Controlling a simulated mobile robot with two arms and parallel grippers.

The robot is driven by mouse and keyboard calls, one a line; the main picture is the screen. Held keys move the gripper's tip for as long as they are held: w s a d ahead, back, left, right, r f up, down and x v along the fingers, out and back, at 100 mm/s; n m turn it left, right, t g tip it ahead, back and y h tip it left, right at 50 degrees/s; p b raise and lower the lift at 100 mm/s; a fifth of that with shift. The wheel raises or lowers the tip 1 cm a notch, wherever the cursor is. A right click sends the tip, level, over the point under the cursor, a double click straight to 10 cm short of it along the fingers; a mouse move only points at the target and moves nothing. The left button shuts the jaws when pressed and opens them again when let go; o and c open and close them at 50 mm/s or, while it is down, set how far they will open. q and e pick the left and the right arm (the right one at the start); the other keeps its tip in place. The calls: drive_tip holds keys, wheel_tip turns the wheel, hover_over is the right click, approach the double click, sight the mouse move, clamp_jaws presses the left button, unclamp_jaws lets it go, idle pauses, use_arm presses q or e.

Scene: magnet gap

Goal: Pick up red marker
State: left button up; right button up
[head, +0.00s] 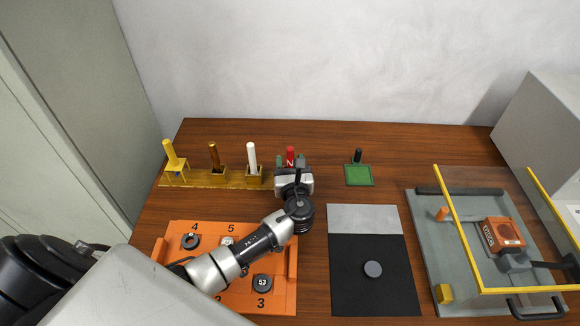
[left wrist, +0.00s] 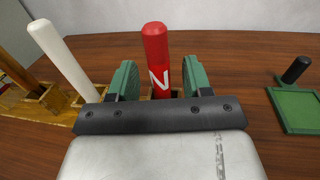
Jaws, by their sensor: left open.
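The red marker (head: 290,153) stands upright at the right end of the wooden rack, with a white letter N on its side. In the left wrist view the red marker (left wrist: 157,58) rises between the two green fingers of my left gripper (left wrist: 160,80). The fingers are open, one on each side, with a visible gap to the marker. The marker's lower end is hidden behind the gripper body. In the head view my left gripper (head: 291,163) is at the marker. My right gripper is not in view.
A white marker (head: 252,157), a brown one (head: 214,156) and a yellow one (head: 169,151) stand to the left in the rack (head: 200,180). A green tray (head: 359,175) with a black peg is to the right. An orange board (head: 285,300) lies under my arm.

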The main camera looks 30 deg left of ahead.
use_arm(q)
drive_tip(key=x, duration=0.2)
drive_tip(key=shift+w+a+f+b, duration=0.1)
drive_tip(key=shift+w+a+b, duration=0.1)
drive_tip(key=shift+w+b, duration=0.15)
drive_tip(key=shift+s, duration=0.1)
drive_tip(key=shift+c, duration=0.8)
clamp_jaws()
